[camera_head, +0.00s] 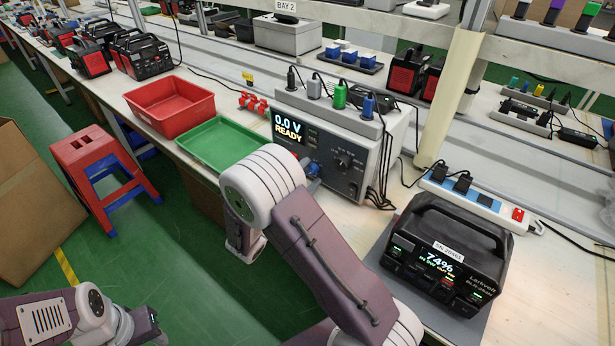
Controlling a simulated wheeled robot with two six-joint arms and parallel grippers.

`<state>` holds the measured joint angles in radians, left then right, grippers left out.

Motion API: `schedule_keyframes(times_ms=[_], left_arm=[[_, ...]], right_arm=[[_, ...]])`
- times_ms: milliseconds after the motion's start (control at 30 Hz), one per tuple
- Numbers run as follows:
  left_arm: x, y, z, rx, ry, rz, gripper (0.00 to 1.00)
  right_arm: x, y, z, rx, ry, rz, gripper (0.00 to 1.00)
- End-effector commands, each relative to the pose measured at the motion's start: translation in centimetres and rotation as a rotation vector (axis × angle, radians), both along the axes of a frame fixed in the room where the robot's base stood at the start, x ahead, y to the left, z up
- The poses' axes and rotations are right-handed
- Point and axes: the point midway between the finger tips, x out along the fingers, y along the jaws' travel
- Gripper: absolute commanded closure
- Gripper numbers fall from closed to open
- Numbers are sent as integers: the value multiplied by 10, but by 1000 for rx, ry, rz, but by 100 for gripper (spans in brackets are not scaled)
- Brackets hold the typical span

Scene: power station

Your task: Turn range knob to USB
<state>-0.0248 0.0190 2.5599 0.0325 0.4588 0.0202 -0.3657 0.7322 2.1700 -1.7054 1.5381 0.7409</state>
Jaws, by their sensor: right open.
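The grey tester box (388,150) stands on the bench, its display (287,130) reading "0.0 V READY". Its dark range knob (343,161) sits on the front panel, with small markings around it too small to read. My right arm reaches up in front of the tester and hides the lower left of its panel. My right gripper (313,172) is mostly hidden behind my arm; a small bluish part shows left of the knob, apart from it. It is open, with nothing seen in it. My left arm shows at the lower left; its gripper is out of view.
A black power station (447,250) reading 74% stands on a grey mat at right. A power strip (470,200) lies behind it. A green tray (225,143) and a red bin (170,105) stand left of the tester. Several plugs and cables crowd the tester's top and right side.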

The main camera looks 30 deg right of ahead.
Motion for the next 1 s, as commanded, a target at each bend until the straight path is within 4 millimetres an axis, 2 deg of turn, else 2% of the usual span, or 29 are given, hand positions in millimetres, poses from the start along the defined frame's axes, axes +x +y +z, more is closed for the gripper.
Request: schedule_keyframes(times_ms=[167, 267, 300, 367, 667, 1000], left_arm=[[0, 0, 0, 0, 0, 0, 64], [0, 0, 0, 0, 0, 0, 64], [0, 0, 0, 0, 0, 0, 64], [0, 0, 0, 0, 0, 0, 64], [0, 0, 5, 0, 0, 0, 64], [0, 0, 34, 0, 0, 0, 64]], right_arm=[[0, 0, 0, 0, 0, 0, 49], [0, 0, 0, 0, 0, 0, 74], [0, 0, 0, 0, 0, 0, 85], [0, 0, 0, 0, 0, 0, 100], [0, 0, 2, -10, 26, 0, 100], [0, 0, 7, -95, 230, 0, 100]])
